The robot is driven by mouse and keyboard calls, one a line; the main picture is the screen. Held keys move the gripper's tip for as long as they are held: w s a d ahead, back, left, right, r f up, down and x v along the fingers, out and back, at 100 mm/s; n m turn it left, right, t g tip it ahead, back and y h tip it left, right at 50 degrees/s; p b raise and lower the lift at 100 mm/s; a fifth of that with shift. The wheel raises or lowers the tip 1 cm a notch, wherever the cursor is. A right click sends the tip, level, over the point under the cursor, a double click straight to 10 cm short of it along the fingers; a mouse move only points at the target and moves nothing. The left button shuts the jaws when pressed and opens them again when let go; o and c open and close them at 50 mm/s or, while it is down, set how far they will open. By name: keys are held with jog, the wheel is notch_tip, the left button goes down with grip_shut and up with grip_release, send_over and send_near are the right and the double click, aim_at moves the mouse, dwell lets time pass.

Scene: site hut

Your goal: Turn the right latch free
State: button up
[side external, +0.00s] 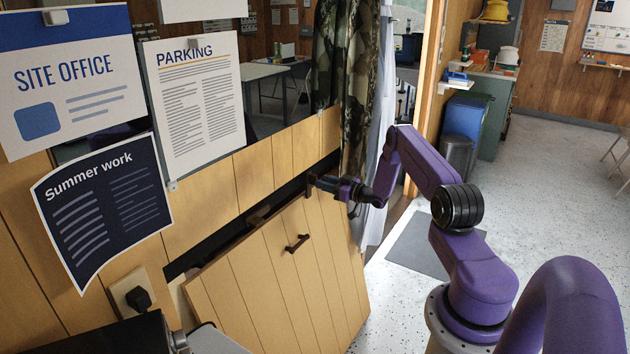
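A wooden plank panel (275,285) sits tilted below a dark gap (215,240) in the plank wall, its left side lower than its right. A dark handle (297,243) is on its face. The right latch (311,187), a small dark brown piece, is at the panel's upper right corner. Another dark piece (258,216), perhaps the left latch, shows at the gap further left. My gripper (322,184) points left with its tips at the right latch. Its fingers are too small here to show whether they are open or closed on it.
Camouflage curtains (341,75) and a pale curtain (375,160) hang close behind my gripper. Paper notices (195,100) cover the wall above left. A black plug (138,298) is at lower left. Speckled floor (540,200) is open on the right.

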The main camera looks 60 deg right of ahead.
aim_at(315, 179)
jog(key=shift+w, duration=2.4)
jog(key=shift+c, duration=0.3)
grip_shut()
